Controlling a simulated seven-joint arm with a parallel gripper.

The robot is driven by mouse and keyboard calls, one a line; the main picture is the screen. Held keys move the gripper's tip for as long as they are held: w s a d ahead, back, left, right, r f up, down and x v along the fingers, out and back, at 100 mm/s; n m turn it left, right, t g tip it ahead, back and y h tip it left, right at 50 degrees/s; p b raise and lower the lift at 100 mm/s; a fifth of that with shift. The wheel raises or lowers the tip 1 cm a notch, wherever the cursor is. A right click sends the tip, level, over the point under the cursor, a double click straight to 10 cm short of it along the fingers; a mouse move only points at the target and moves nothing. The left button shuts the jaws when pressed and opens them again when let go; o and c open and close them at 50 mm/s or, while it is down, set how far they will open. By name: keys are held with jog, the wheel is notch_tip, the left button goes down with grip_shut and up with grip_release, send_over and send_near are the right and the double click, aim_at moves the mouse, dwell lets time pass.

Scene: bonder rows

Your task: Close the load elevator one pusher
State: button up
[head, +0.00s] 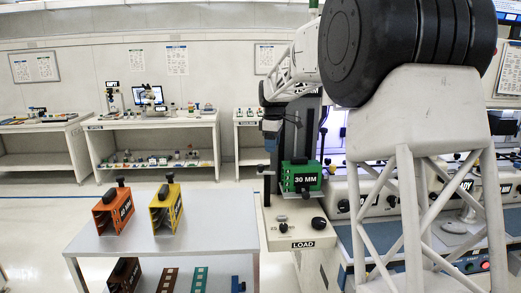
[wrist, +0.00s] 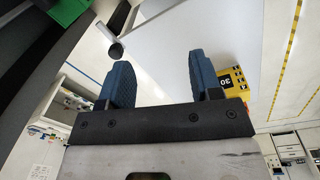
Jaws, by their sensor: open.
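The load elevator (head: 300,222) stands right of centre in the head view, with a LOAD label and black knobs on its pale base. A green 30 MM magazine (head: 301,178) sits in it; green also shows at the wrist view's top left (wrist: 62,10). A round black knob (wrist: 115,51), possibly the pusher's end, shows near the left finger in the wrist view. I cannot tell the pusher's position for certain. My gripper (wrist: 158,64) is open, with blue pads and nothing between them. In the head view it is small, beside the elevator's upper left (head: 270,128).
A grey table (head: 160,245) at the front left holds an orange magazine (head: 113,211) and a yellow magazine (head: 166,208), with more parts on its lower shelf. Workbenches (head: 150,145) line the back. My arm covers much of the right. Floor between table and benches is clear.

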aim_at(259, 165)
jog(key=w+a+f+n, duration=0.1)
jog(key=w+f, duration=0.1)
jog(key=w, duration=0.2)
jog(key=w+a+f+n, duration=0.1)
jog(key=w+f, duration=0.1)
jog(key=w, duration=0.3)
jog(key=w+a+f+n, duration=0.1)
jog(key=w+f+n, duration=0.1)
jog(key=w, duration=0.3)
jog(key=shift+w+f+g, duration=0.1)
jog(key=shift+f+g, duration=0.2)
jog(key=shift+f, duration=0.2)
jog(key=shift+f, duration=0.2)
jog(key=shift+f, duration=3.7)
grip_shut()
jog(key=shift+a, duration=0.35)
